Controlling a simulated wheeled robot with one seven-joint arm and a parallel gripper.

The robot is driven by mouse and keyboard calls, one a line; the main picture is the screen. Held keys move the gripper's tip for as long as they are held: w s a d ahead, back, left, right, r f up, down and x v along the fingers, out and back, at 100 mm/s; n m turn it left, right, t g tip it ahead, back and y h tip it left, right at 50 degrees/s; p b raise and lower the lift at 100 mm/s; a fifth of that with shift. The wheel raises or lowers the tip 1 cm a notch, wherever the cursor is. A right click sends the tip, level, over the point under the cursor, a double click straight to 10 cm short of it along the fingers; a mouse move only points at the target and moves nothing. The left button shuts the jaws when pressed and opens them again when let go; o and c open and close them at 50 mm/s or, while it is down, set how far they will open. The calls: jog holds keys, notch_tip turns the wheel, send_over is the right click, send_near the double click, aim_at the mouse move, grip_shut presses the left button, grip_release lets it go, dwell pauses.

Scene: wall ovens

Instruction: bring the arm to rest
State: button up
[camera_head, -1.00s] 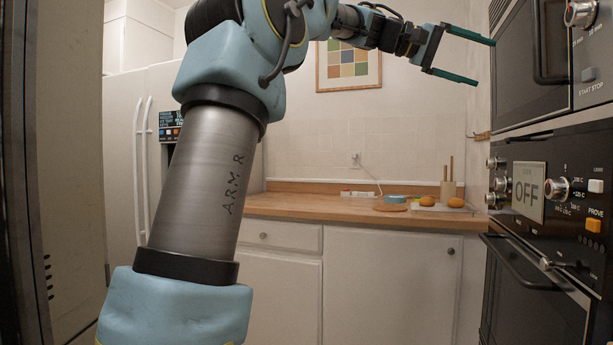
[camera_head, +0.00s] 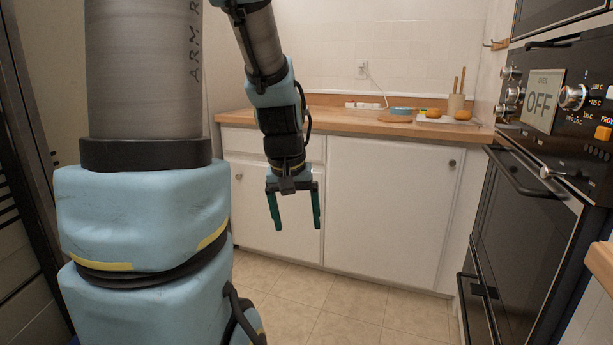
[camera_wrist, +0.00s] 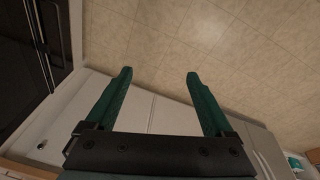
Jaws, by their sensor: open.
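My gripper (camera_head: 295,212) hangs low in front of the white base cabinets, its two green fingers pointing down. The fingers are apart with nothing between them. In the wrist view my gripper (camera_wrist: 158,78) also shows open and empty, above the tiled floor.
White cabinets (camera_head: 385,210) stand behind my gripper under a wooden counter (camera_head: 345,122) with bread rolls, a board and a utensil holder. The black wall oven (camera_head: 525,235) is at the right, its panel (camera_head: 543,101) reading OFF. The tiled floor (camera_head: 350,305) is clear below.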

jog(key=s+a+f+y+p, duration=0.1)
jog(key=s+a+f, duration=0.2)
jog(key=s+a, duration=0.3)
notch_tip(320, 180, up, 13)
jog(key=d+p, duration=0.1)
jog(key=p, duration=1.2)
jog(key=shift+s+d+m+g, duration=0.2)
jog(key=shift+m+g, duration=0.1)
